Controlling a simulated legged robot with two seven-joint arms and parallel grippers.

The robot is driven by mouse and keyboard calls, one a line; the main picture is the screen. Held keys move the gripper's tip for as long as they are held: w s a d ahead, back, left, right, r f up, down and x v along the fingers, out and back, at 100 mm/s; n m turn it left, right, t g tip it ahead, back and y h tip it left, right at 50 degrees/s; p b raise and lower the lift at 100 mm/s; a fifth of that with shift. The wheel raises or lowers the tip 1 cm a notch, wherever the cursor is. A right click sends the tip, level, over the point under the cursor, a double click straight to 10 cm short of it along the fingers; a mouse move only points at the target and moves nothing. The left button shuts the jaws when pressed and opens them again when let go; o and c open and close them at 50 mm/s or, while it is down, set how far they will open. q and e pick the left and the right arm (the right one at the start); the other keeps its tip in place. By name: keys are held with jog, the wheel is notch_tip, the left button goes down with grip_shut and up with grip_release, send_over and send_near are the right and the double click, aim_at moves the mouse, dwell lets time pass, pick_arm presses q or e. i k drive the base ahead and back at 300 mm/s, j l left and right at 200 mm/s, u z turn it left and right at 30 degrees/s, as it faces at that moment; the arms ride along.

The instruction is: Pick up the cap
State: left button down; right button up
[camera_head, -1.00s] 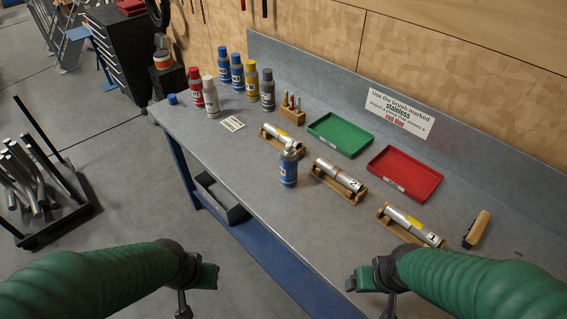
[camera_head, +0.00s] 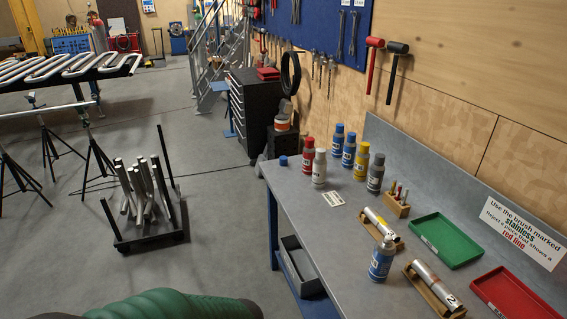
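A small blue cap (camera_head: 283,161) sits alone near the far left corner of the grey workbench (camera_head: 318,222), left of the red bottle. A blue spray bottle (camera_head: 381,260) with a white top stands nearer on the bench. My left arm, in green sleeving, shows at the bottom edge, well short of the cap; its gripper is out of the frame. My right arm and gripper are out of view.
Several bottles, including a red one (camera_head: 308,156) and a white one (camera_head: 319,168), stand close right of the cap. A green tray (camera_head: 446,241) and a red tray (camera_head: 512,295) lie further right. A cart (camera_head: 150,238) holding metal tubes stands on the floor at left.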

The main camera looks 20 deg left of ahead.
aim_at(282, 159)
jog(key=z, duration=0.7)
jog(key=j+z, duration=0.25)
jog(key=z, duration=0.15)
jog(key=j+z, duration=0.3)
jog(key=z, duration=0.15)
jog(key=j+z, duration=0.4)
jog(key=k+j+z, duration=0.1)
jog(key=z, duration=0.3)
jog(key=k+j+z, duration=0.1)
jog(key=j+z, duration=0.3)
jog(key=k+j+z, duration=0.25)
jog(key=z, duration=0.15)
jog(key=k+j+z, duration=0.25)
jog(key=z, duration=0.15)
jog(key=k+j+z, duration=0.35)
jog(key=k+z, duration=0.4)
jog(key=i+l, duration=0.05)
jog(key=i, duration=0.05)
